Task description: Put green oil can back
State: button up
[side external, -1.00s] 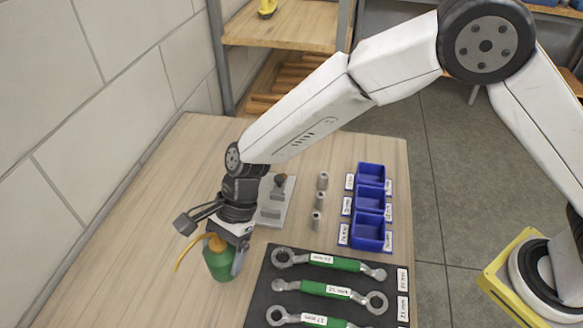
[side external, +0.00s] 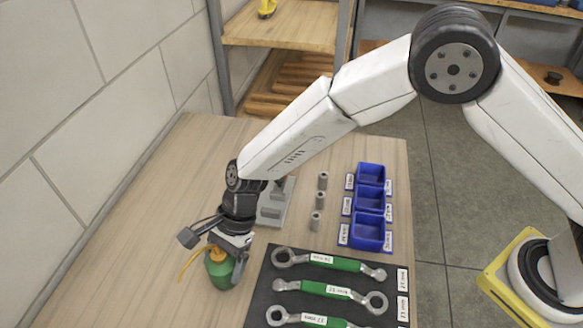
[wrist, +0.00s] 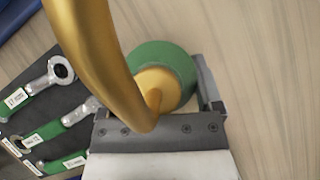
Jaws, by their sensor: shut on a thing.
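The green oil can (side external: 219,271) has a yellow top and a curved yellow spout that points left in the side view. My gripper (side external: 228,258) is shut on it near the left front of the wooden table. In the wrist view the green oil can (wrist: 165,62) sits between the fingers of my gripper (wrist: 160,100), and its spout crosses the picture close to the camera. The can looks roughly upright. I cannot tell whether its base touches the table.
A dark mat (side external: 262,292) with several green-handled wrenches lies just right of the can. Blue bins (side external: 371,233), small grey cylinders (side external: 319,200) and a grey fixture (side external: 276,204) stand farther back. The table (side external: 130,235) is bare on the left. A wooden shelf (side external: 280,24) stands behind.

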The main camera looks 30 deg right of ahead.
jog(key=shift+f, duration=0.1)
jog(key=o, duration=1)
jog(key=shift+o, duration=0.2)
jog(key=shift+w+d+r, duration=0.1)
jog(key=shift+d+r, duration=0.05)
jog(key=shift+r, duration=0.25)
jog(key=v, duration=1.1)
jog(key=shift+d, duration=0.15)
jog(key=shift+r, duration=0.1)
